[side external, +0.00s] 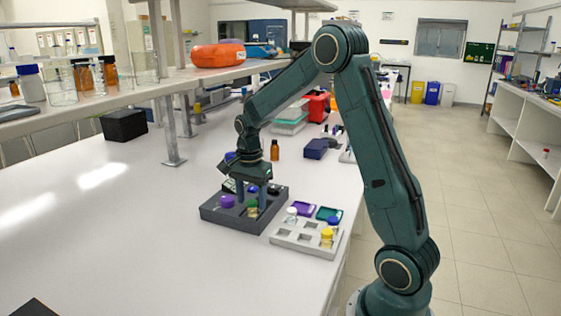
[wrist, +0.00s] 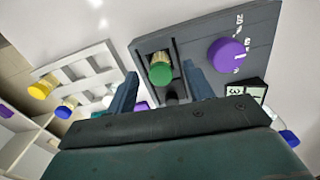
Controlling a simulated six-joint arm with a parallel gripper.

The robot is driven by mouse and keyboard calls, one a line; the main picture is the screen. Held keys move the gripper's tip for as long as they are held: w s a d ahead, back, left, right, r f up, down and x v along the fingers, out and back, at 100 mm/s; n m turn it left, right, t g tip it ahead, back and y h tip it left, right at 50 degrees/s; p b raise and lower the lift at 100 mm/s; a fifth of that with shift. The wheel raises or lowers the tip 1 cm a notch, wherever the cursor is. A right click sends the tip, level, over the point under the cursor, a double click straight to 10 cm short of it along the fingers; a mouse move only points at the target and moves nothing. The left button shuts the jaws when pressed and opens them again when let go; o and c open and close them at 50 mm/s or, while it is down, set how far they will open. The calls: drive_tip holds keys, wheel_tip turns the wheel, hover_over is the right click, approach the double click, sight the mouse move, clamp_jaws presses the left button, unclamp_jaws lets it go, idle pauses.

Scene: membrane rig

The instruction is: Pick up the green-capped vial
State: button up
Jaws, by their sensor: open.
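The green-capped vial (side external: 252,207) stands in a recess of a dark grey block (side external: 225,222) on the bench. Its green cap (wrist: 160,70) faces the camera in the wrist view. My gripper (side external: 250,203) points down over the block, its two fingers apart. In the wrist view one finger is left of the cap and the other right of it, with gaps visible on both sides. The fingers look empty. I cannot tell how far the fingertips reach below the cap.
A purple knob (wrist: 229,55) sits on the block close to the right finger. A pale rack (side external: 307,240) beside the block holds white-, yellow- and blue-capped vials. The bench left of the block is clear.

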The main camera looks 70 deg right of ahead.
sight(252, 201)
drive_tip(key=shift+f, duration=0.95)
drive_tip(key=c, duration=1.1)
drive_tip(key=shift+r, duration=0.15)
wheel_tip(252, 201, up, 20)
drive_tip(key=shift+f, duration=0.1)
clamp_jaws()
drive_tip(key=shift+d+f, duration=0.1)
